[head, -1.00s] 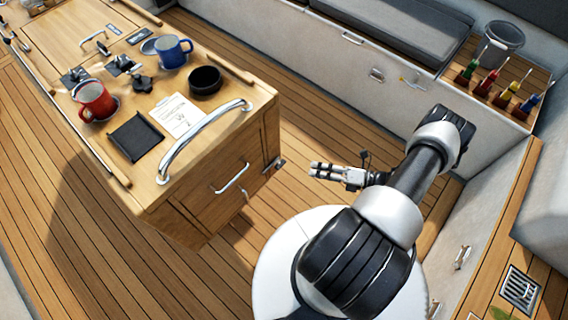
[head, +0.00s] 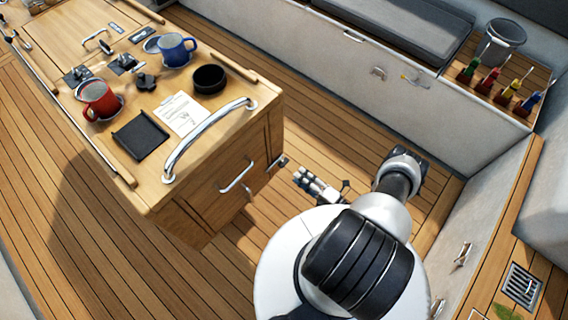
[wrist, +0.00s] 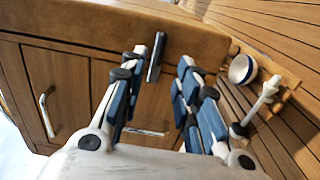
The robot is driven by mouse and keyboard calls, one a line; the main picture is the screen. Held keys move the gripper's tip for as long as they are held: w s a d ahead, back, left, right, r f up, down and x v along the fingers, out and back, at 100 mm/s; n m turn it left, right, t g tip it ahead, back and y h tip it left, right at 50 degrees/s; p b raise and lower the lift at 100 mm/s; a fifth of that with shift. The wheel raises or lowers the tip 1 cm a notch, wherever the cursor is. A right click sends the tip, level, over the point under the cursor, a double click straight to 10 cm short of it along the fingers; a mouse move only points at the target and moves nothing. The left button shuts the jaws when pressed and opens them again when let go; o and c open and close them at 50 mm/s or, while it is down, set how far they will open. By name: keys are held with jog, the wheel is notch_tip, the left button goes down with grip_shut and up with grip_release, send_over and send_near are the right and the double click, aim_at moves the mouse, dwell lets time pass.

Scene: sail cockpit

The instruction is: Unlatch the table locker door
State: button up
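The door looks closed. In the wrist view my gripper (wrist: 160,66) is open and empty, facing wooden panels. A dark metal bar (wrist: 155,58) shows between the fingertips; a handle (wrist: 46,112) is at left. I cannot tell whether the latch is turned.
On the tabletop are a red mug (head: 98,99), a blue mug (head: 176,49), a black bowl (head: 209,79) and a curved metal rail (head: 205,138). A bench (head: 350,55) with tools at its end stands at the back. Wooden floor is clear between table and bench.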

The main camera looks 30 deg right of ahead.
aim_at(284, 163)
jog(key=x, duration=0.9)
jog(key=shift+b, duration=0.4)
jog(key=shift+c, duration=0.6)
grip_shut()
